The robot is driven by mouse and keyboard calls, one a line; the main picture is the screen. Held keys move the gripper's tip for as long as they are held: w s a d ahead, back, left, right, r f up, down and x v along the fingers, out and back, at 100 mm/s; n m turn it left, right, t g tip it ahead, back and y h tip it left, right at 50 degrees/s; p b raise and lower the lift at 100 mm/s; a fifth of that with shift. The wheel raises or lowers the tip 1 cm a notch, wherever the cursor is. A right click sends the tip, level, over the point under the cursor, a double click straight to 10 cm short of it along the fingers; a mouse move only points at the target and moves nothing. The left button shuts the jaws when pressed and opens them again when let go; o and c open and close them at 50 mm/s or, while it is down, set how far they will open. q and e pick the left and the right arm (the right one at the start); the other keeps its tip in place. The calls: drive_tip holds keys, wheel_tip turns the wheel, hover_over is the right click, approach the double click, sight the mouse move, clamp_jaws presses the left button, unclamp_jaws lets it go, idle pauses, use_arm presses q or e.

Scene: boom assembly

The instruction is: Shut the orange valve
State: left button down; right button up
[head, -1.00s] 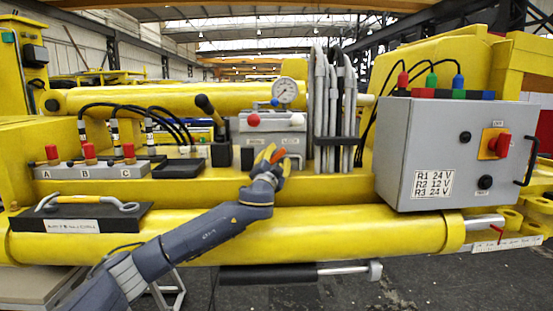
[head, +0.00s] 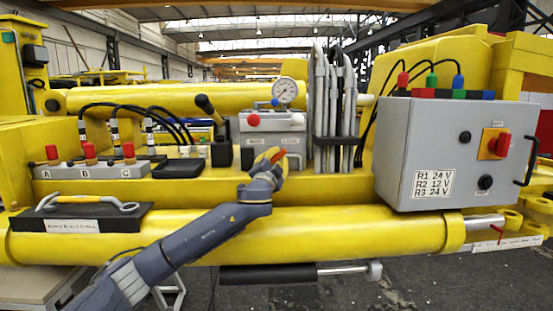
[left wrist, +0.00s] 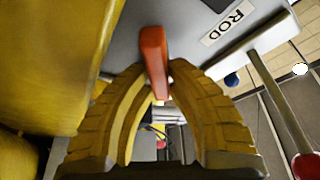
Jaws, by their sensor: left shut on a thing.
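The orange valve handle (left wrist: 153,52) is a short orange bar on the grey valve block, beside the ROD label in the left wrist view. It shows small in the head view (head: 281,154), at the lower right of the block, partly covered by my gripper. My left gripper (head: 272,155), with yellow ribbed fingers, is shut on the handle. In the left wrist view its fingertips (left wrist: 157,70) sit on both sides of the bar's lower end. My right gripper is in no view.
The grey block (head: 257,138) carries a red knob (head: 253,120) and a pressure gauge (head: 285,90). Grey hoses (head: 325,110) hang just to the right. A grey control box (head: 430,150) stands further right. A yellow cylinder (head: 340,232) runs below my arm.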

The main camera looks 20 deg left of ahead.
use_arm(q)
drive_tip(key=m+g+h, duration=0.1)
drive_tip(key=m, duration=0.3)
drive_tip(key=shift+d+f+m+g, duration=0.15)
drive_tip(key=shift+m+g, duration=0.3)
drive_tip(key=shift+m, duration=0.55)
drive_tip(key=shift+a+f+m+g, duration=0.15)
drive_tip(key=shift+m+g, duration=0.3)
drive_tip(key=shift+m, duration=0.55)
drive_tip(key=shift+d, duration=0.1)
drive_tip(key=c, duration=1.3)
unclamp_jaws()
drive_tip(key=shift+h, duration=0.4)
drive_tip(key=s, duration=1.2)
drive_tip(key=shift+a, duration=0.25)
